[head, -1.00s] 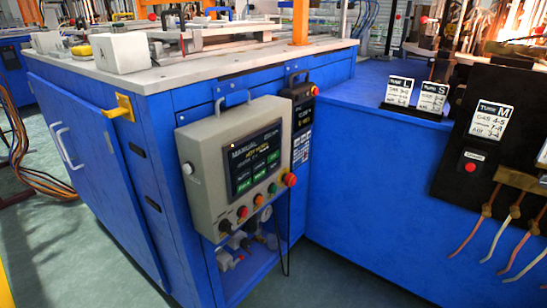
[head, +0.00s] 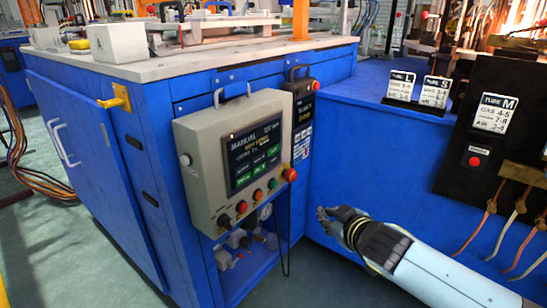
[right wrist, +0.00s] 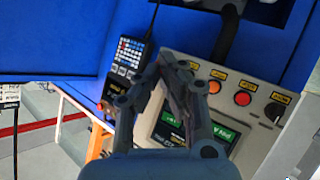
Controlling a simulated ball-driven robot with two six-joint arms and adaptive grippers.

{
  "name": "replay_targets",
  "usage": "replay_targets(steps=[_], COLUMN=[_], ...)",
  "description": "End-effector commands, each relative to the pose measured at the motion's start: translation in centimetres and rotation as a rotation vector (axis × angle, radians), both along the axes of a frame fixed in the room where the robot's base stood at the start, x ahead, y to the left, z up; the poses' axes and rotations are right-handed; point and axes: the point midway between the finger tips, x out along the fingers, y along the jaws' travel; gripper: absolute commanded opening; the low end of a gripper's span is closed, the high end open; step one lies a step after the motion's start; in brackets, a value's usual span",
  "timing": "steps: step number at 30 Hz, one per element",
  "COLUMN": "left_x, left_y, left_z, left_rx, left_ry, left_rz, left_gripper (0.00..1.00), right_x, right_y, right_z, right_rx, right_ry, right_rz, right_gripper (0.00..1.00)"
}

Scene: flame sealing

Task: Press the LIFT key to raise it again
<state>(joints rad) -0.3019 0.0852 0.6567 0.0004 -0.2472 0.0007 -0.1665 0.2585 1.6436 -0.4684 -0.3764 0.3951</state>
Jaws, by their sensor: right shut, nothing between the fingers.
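The grey control box (head: 205,160) hangs on the blue bench's corner. Its dark touch screen (head: 254,156) reads MANUAL at the top and has rows of keys, some green. The key labels are too small for me to pick out LIFT. My right gripper (head: 324,216) is shut and empty, in front of the blue cabinet, right of and below the screen. In the right wrist view its closed fingers (right wrist: 176,78) cover part of the screen (right wrist: 168,127), leaving some green keys showing beside them. I cannot tell touch there; in the head view they are apart. My left gripper is out of view.
Below the screen are a black knob (head: 224,220) and small coloured buttons. A red mushroom button (head: 290,175) juts from the box's right side. A black handheld unit (head: 302,120) hangs beside it. Black panel with the M card (head: 497,115) stands at right.

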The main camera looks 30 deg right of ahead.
Motion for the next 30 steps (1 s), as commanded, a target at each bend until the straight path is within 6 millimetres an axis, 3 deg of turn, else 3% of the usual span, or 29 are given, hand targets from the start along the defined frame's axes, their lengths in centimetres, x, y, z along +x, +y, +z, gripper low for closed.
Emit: replay_targets(steps=[3, 9, 25, 30], left_x=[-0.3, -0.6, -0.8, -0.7], left_y=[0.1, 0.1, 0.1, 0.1], left_z=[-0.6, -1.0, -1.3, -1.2], left_rx=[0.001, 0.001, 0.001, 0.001], left_ry=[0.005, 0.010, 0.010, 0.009], left_rz=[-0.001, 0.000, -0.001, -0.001], left_gripper=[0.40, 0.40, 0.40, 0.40], right_x=[2.1, 4.1, 5.1, 6.4], right_y=[0.1, 0.2, 0.0, 0.5], right_z=[4.2, 8.5, 9.3, 9.3], right_rx=[-0.035, -0.073, -0.083, -0.080], right_ry=[-0.088, -0.178, -0.197, -0.198], right_rz=[0.022, 0.048, 0.051, 0.049], right_gripper=[0.00, 0.00, 0.00, 0.00])
